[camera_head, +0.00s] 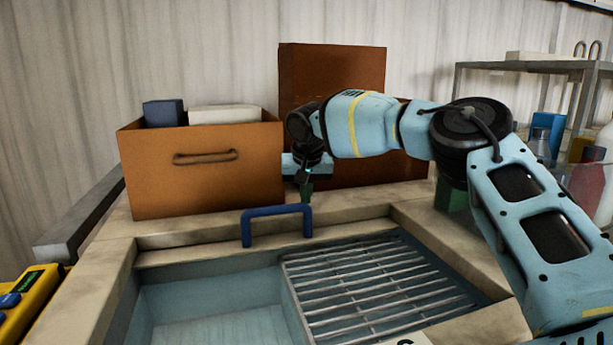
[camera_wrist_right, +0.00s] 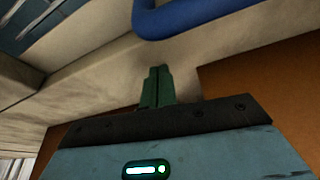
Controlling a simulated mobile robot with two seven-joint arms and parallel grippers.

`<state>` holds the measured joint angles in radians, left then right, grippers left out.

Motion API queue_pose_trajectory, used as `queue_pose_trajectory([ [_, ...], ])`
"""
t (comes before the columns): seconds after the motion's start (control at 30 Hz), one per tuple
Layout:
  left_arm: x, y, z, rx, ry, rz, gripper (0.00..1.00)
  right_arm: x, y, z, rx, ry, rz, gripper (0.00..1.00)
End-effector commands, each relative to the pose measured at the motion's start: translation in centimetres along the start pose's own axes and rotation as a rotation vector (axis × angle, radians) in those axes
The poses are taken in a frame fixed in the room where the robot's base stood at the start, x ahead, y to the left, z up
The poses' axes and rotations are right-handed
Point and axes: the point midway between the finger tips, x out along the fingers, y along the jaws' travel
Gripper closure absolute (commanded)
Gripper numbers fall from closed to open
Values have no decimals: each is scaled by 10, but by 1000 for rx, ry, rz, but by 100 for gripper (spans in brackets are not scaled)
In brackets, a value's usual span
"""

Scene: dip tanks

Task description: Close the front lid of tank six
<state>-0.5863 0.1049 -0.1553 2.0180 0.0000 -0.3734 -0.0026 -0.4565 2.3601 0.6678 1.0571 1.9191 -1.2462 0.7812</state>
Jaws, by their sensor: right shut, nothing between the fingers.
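The tank is open at the top, with pale stone-like rims (camera_head: 112,275) and a blue-grey inside. A blue handle (camera_head: 277,211) stands at the back edge of its opening, and I cannot tell which lid panel it belongs to. The handle also shows at the top of the right wrist view (camera_wrist_right: 210,22). My right gripper (camera_head: 305,193) points down just behind the handle's right end, apart from it. Its green fingers (camera_wrist_right: 156,88) are together and hold nothing. A white label at the bottom edge is cut off and unreadable. My left gripper is out of view.
A brown box (camera_head: 225,185) with a dark block (camera_head: 163,113) and a white block (camera_head: 224,115) stands behind the tank at left. Another brown box (camera_head: 332,75) is behind my right arm. A wire rack (camera_head: 370,285) lies in the tank's right part. A metal table (camera_head: 520,66) stands back right.

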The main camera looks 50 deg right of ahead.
Motion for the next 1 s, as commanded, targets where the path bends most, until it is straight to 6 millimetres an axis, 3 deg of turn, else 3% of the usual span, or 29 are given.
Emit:
queue_pose_trajectory([
  [0.07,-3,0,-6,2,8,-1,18,-11,-1,6,-3,5,-8,100],
  [0.43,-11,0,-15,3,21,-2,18,-17,0,32,0,4,-6,100],
  [1.0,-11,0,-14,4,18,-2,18,-16,1,35,0,3,-5,100],
])
